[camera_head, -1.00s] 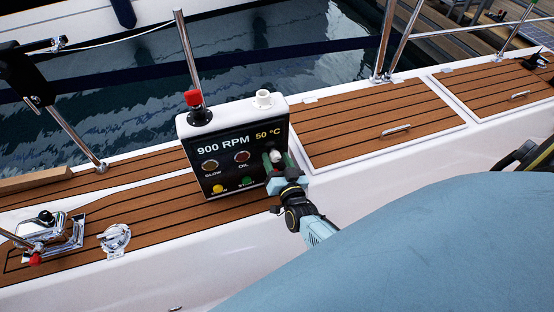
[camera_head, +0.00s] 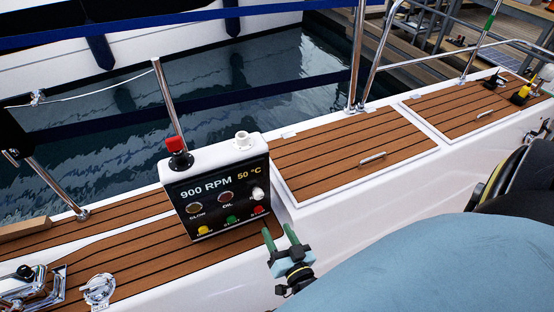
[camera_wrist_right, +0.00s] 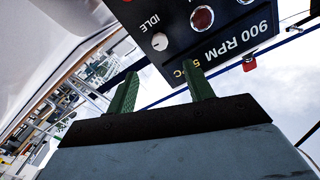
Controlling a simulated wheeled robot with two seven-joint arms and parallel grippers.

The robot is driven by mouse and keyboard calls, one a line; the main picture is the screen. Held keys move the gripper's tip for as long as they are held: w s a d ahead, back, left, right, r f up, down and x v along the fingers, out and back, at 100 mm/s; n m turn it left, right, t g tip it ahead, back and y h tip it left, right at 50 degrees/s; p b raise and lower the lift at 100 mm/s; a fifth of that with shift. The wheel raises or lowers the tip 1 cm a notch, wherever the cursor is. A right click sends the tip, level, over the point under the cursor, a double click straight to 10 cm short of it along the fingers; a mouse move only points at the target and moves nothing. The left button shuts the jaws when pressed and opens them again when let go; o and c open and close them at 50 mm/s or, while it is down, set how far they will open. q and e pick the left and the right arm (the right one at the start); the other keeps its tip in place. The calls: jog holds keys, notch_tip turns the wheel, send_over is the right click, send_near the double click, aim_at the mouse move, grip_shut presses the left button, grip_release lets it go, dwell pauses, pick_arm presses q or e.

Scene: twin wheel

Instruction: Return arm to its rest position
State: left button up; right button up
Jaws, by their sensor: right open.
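My right gripper (camera_head: 280,240) is open and empty, its two green fingers apart, just right of and below the engine control panel (camera_head: 182,218). The black-faced panel stands upright on the teak side deck and reads 900 RPM and 50 °C. The fingers are apart from the knob. My left gripper is not in view.
Steel rails (camera_head: 358,60) rise behind the deck, with water beyond. A chrome fitting (camera_head: 99,290) sits at the lower left. A hatch with a handle (camera_head: 372,158) lies to the right.

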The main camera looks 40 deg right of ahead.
dwell(0.3)
jog(key=s+a+f+n+g+y, duration=0.25)
jog(key=s+f+g, duration=0.35)
jog(key=f, duration=0.4)
jog(key=s+a+f+n+g+y, duration=0.1)
jog(key=s+f+n+g+y, duration=0.2)
jog(key=s+f, duration=0.55)
jog(key=s+d+f+n+g+h, duration=0.1)
jog(key=s+d+f+n+g, duration=0.1)
jog(key=s, duration=0.6)
jog(key=s+d+f+n+g+h, duration=0.1)
jog(key=s+d+f+n+g, duration=0.1)
jog(key=s+d+f+g, duration=0.2)
jog(key=s+f+g, duration=0.1)
jog(key=s+f, duration=0.2)
jog(key=s, duration=0.2)
jog(key=shift+g, duration=0.3)
